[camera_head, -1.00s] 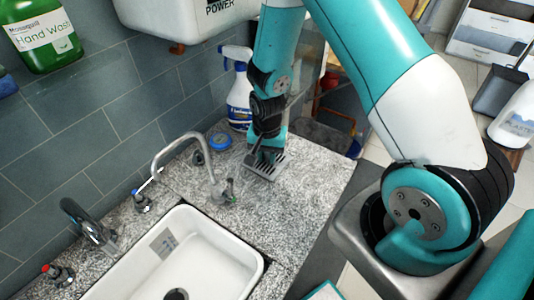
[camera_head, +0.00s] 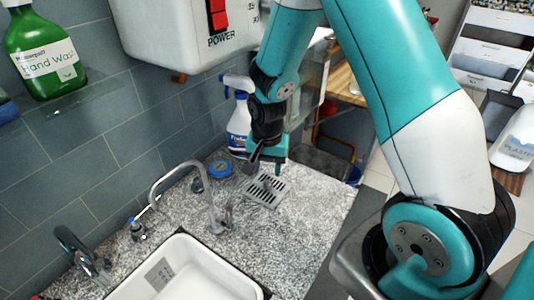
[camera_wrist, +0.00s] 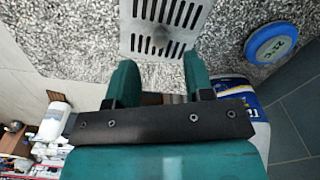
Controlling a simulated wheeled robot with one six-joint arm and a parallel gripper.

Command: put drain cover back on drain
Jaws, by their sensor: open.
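The drain cover (camera_head: 264,190) is a light grey slotted metal plate lying flat on the speckled grey counter, right of the tall tap. A small dark feature shows at its middle. In the wrist view the drain cover (camera_wrist: 165,28) is just beyond my fingertips, partly cut off by the frame's top. I cannot tell whether a drain lies under it. My gripper (camera_head: 266,166) is above the plate, apart from it. In the wrist view my gripper (camera_wrist: 161,72) has its two green fingers spread with nothing between them.
The counter in front of the plate is clear.

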